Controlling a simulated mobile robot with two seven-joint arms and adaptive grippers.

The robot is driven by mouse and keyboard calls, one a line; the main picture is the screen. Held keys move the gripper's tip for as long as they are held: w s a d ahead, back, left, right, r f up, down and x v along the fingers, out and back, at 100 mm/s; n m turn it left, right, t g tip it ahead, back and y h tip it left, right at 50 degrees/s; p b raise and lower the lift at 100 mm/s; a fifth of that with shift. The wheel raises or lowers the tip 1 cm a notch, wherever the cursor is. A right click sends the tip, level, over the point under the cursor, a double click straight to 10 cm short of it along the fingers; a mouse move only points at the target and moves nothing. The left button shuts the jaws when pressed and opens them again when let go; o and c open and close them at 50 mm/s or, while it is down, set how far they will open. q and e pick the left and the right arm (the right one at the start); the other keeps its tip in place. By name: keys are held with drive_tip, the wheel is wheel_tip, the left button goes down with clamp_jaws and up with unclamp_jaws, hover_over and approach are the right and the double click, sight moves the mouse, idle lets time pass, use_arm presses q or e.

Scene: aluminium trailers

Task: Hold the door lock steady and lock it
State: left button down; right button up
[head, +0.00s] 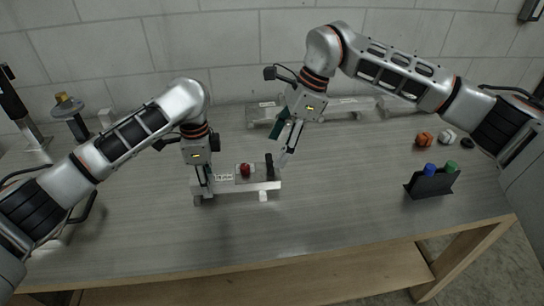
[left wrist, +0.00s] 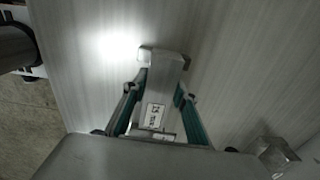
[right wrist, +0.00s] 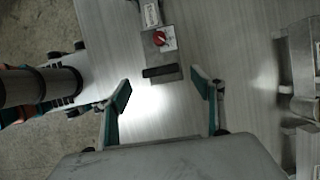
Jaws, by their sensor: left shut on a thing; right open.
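The door lock is mounted on a small aluminium trailer (head: 225,188) at the middle of the table. It has a red knob (head: 245,170) and an upright black handle (head: 269,166) at the right end. My left gripper (head: 205,186) is shut on the trailer's left end; its fingers sit on both sides of the bar in the left wrist view (left wrist: 157,72). My right gripper (head: 288,143) is open and empty, above and just right of the black handle. In the right wrist view, the black handle (right wrist: 160,71) and red knob (right wrist: 159,38) lie ahead, between the spread fingertips.
More aluminium trailers (head: 345,106) stand along the back wall. A black holder (head: 432,184) with blue and green items stands at the right, near an orange ball (head: 424,139). A stand with a yellow knob (head: 68,105) is at the back left. The table's front is clear.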

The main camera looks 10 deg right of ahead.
sight(270, 161)
drive_tip(key=shift+x, duration=2.15)
drive_tip(key=c, duration=1.1)
